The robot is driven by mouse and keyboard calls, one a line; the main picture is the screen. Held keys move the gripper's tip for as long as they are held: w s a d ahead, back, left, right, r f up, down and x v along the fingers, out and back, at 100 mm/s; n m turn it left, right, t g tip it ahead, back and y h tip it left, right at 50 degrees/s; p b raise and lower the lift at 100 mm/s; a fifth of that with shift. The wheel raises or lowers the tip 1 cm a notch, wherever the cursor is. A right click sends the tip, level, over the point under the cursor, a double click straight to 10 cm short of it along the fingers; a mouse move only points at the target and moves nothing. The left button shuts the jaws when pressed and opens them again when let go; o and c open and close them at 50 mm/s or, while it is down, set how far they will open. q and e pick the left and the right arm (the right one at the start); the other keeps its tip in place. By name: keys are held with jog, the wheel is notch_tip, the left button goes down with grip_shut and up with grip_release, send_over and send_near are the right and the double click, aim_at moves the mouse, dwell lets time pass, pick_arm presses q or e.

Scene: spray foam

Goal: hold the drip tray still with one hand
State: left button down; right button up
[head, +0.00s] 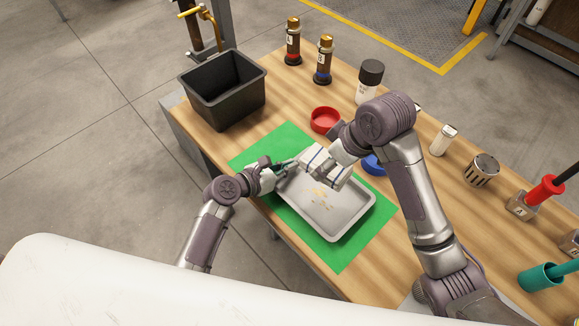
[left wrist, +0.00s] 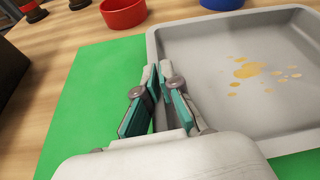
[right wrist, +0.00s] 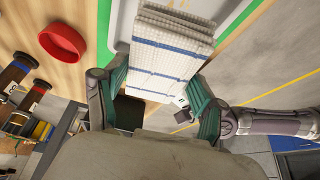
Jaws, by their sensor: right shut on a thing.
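The grey drip tray (head: 335,213) lies on a green mat (head: 345,258), with yellowish drops on its floor. My left gripper (head: 287,165) is at the tray's left rim. In the left wrist view its fingers (left wrist: 157,72) are close together, one on each side of the rim of the tray (left wrist: 225,105); whether they pinch it I cannot tell. My right gripper (head: 323,168) is shut on a folded white cloth with blue stripes (right wrist: 170,55), over the back part of the tray. It hides that part of the tray in the head view.
A black bin (head: 225,95) stands at the table's left corner. A red dish (head: 325,119) and a blue dish (head: 374,165) are behind the tray. Two dark bottles stand at the back. A black-capped jar (head: 368,82), a white bottle (head: 443,140) and tools stand to the right.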

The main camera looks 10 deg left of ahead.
jog(key=x, duration=0.4)
jog(key=shift+w+r, duration=0.1)
jog(key=shift+w, duration=0.1)
jog(key=shift+f, duration=3.75)
jog(key=shift+s+d+f, duration=0.15)
jog(key=shift+s+d, duration=0.55)
jog(key=shift+d, duration=0.15)
jog(key=shift+s+d, duration=0.4)
jog(key=shift+d, duration=0.25)
jog(key=shift+w+a+f, duration=0.1)
jog(key=shift+w+a, duration=0.25)
jog(key=shift+a, duration=0.2)
jog(key=shift+w+a, duration=0.35)
jog(key=shift+a, duration=0.15)
jog(key=shift+w+a, duration=0.45)
jog(key=shift+a, duration=0.1)
jog(key=shift+s+r, duration=0.1)
jog(key=shift+r, duration=4)
jog(key=shift+f, duration=0.2)
